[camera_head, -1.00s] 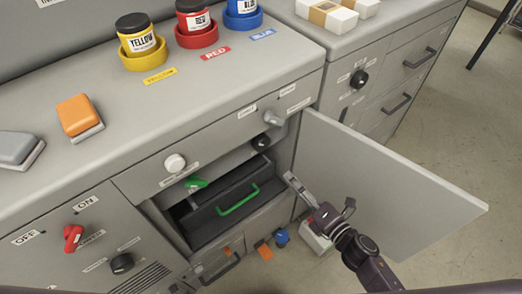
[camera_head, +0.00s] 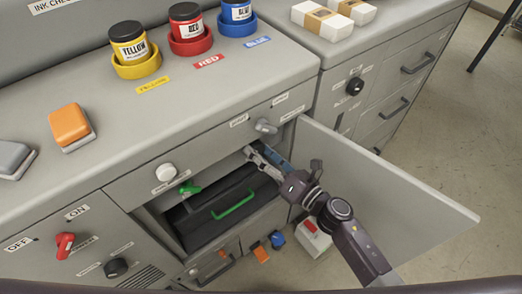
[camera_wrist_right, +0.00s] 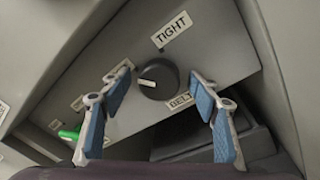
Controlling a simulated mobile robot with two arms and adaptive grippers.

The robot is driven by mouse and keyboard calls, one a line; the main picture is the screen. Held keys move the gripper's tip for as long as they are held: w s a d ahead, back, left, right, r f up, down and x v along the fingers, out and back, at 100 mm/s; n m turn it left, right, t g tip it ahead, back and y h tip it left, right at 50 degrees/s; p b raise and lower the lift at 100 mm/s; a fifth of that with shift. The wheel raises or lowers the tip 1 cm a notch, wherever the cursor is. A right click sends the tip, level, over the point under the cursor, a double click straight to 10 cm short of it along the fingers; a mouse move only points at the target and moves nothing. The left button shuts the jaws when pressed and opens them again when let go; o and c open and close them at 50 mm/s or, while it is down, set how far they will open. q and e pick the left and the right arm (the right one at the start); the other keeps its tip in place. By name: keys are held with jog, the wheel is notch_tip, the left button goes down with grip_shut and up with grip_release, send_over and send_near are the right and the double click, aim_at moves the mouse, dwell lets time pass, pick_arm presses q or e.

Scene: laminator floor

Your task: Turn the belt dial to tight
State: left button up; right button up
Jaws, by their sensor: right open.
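The belt dial (camera_wrist_right: 157,78) is a round black knob with a white pointer mark, on the grey panel inside the open cabinet. Its mark points left, away from the TIGHT label (camera_wrist_right: 173,30) above it and roughly toward a smaller label (camera_wrist_right: 117,70). The BELT label (camera_wrist_right: 181,101) is below right of the dial. My right gripper (camera_head: 263,158) is open at the cabinet opening. In the right wrist view its blue-padded fingers stand either side of the dial, apart from it. In the head view the gripper hides the dial. My left gripper is not in view.
The open cabinet door (camera_head: 385,185) stands right of my right arm. A green lever (camera_head: 190,188) and a black drawer with a green handle (camera_head: 233,204) are inside the cabinet. A grey knob (camera_head: 266,126) sticks out above the opening. A white box (camera_head: 313,240) is on the floor.

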jog(key=c, duration=1.2)
jog(key=shift+o, duration=0.2)
jog(key=shift+m, duration=0.3)
jog(key=m+b, duration=0.1)
jog(key=m, duration=0.2)
jog(key=shift+f, duration=0.15)
jog(key=m+t, duration=0.1)
jog(key=m, duration=0.3)
jog(key=shift+m, duration=0.4)
jog(key=shift+a+f+m+t+h, duration=0.15)
jog(key=shift+m+t, duration=0.15)
jog(key=shift+m, duration=1.85)
jog(key=shift+d+m+t+h, duration=0.15)
jog(key=shift+m+t, duration=0.15)
jog(key=shift+m, duration=1.85)
jog(key=shift+a, duration=0.1)
